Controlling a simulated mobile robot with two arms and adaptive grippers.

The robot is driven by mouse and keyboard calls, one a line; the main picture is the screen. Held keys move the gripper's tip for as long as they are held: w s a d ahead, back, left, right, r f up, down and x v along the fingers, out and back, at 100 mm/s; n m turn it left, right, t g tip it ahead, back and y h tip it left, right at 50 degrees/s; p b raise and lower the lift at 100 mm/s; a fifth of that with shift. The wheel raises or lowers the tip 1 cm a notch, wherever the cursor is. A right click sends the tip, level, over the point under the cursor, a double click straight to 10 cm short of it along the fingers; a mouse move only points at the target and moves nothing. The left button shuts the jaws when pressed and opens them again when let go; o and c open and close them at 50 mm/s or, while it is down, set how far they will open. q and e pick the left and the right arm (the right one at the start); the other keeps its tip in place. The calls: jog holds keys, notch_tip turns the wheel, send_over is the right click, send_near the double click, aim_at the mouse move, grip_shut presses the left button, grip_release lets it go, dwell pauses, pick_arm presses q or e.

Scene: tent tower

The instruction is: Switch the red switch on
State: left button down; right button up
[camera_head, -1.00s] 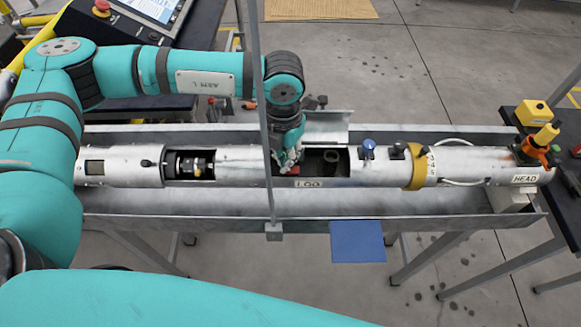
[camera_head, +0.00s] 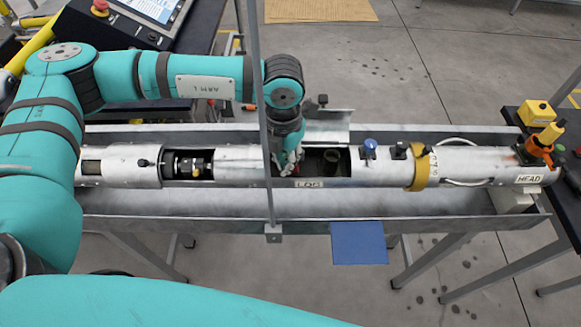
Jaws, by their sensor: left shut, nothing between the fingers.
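My left gripper (camera_head: 289,165) reaches down into the open section of a long silver cylinder (camera_head: 240,166), at the left end of the opening above the "LOG" label (camera_head: 309,184). Its fingers are shut with nothing seen between them. A little red shows at the fingertips, but the red switch cannot be made out clearly; the gripper and wrist cover that spot. I cannot tell whether the fingers touch it or which way it is set. My right gripper is not in view.
The cylinder lies in a metal trough (camera_head: 200,202). A grey upright pole (camera_head: 262,110) stands in front of my left forearm. A blue panel (camera_head: 359,243) hangs at the front.

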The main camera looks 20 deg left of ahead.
pick_arm(q)
jog(key=shift+r, duration=0.1)
jog(key=shift+r+p, duration=1.15)
jog(key=shift+r, duration=2.3)
